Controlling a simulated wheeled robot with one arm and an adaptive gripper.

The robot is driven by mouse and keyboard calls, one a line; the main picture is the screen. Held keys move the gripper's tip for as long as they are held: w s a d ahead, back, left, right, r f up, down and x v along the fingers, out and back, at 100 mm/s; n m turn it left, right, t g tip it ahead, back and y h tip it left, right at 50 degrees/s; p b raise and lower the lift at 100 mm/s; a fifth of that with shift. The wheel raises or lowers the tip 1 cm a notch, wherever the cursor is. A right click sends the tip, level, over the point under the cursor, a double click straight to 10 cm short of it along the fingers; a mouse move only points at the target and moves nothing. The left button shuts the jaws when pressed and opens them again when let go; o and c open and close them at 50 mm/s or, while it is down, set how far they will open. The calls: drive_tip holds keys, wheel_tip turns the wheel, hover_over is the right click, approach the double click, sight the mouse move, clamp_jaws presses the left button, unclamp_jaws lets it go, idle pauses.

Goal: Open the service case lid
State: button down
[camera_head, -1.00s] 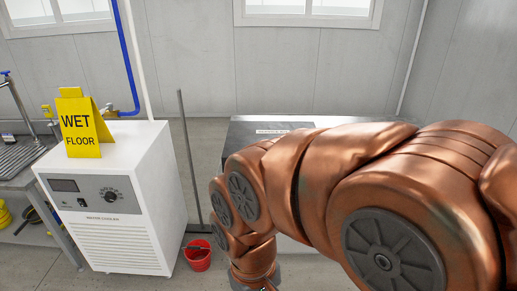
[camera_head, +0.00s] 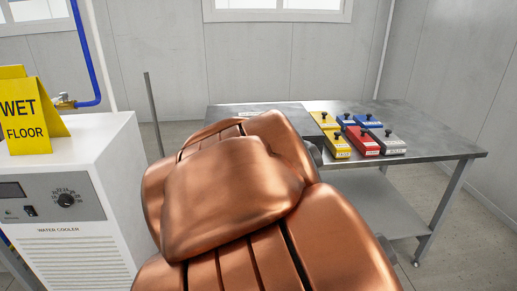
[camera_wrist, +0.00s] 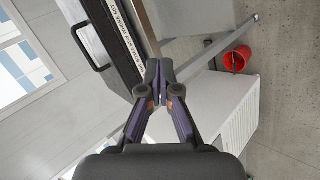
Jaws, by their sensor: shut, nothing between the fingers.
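My gripper is hidden behind my arm in the head view.
Several yellow, blue, red and grey labelled boxes (camera_head: 364,141) stand on the metal table (camera_head: 437,144), right of the case. A white water cooler (camera_head: 100,170) with a yellow wet floor sign (camera_head: 30,125) stands at left. A red bucket (camera_wrist: 236,60) is on the floor.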

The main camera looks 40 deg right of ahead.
drive_tip(key=w+d+n+t+h+b, duration=0.3)
drive_tip(key=d+n+b, duration=0.4)
drive_tip(key=b, duration=0.1)
drive_tip(key=w+d+n+t+h+b, duration=0.35)
drive_tip(key=d+n+b, duration=0.3)
drive_tip(key=b, duration=0.25)
drive_tip(key=w+d+n+t+b, duration=0.1)
drive_tip(key=w+d+n+b, duration=0.1)
drive_tip(key=w+n, duration=0.1)
drive_tip(key=w+d+f+n+t+y+b, duration=0.1)
drive_tip(key=w+d+n+b, duration=0.1)
drive_tip(key=w+n+b, duration=0.1)
drive_tip(key=w+d+n+t+b, duration=0.1)
drive_tip(key=w+d+n+b, duration=0.1)
drive_tip(key=w, duration=0.3)
drive_tip(key=shift+d+f+n+t+y+b, duration=0.25)
drive_tip(key=shift+d+f+n+y+b, duration=0.15)
drive_tip(key=shift+n+b, duration=0.25)
drive_tip(key=shift+w+d+r, duration=0.1)
drive_tip(key=shift+r, duration=0.15)
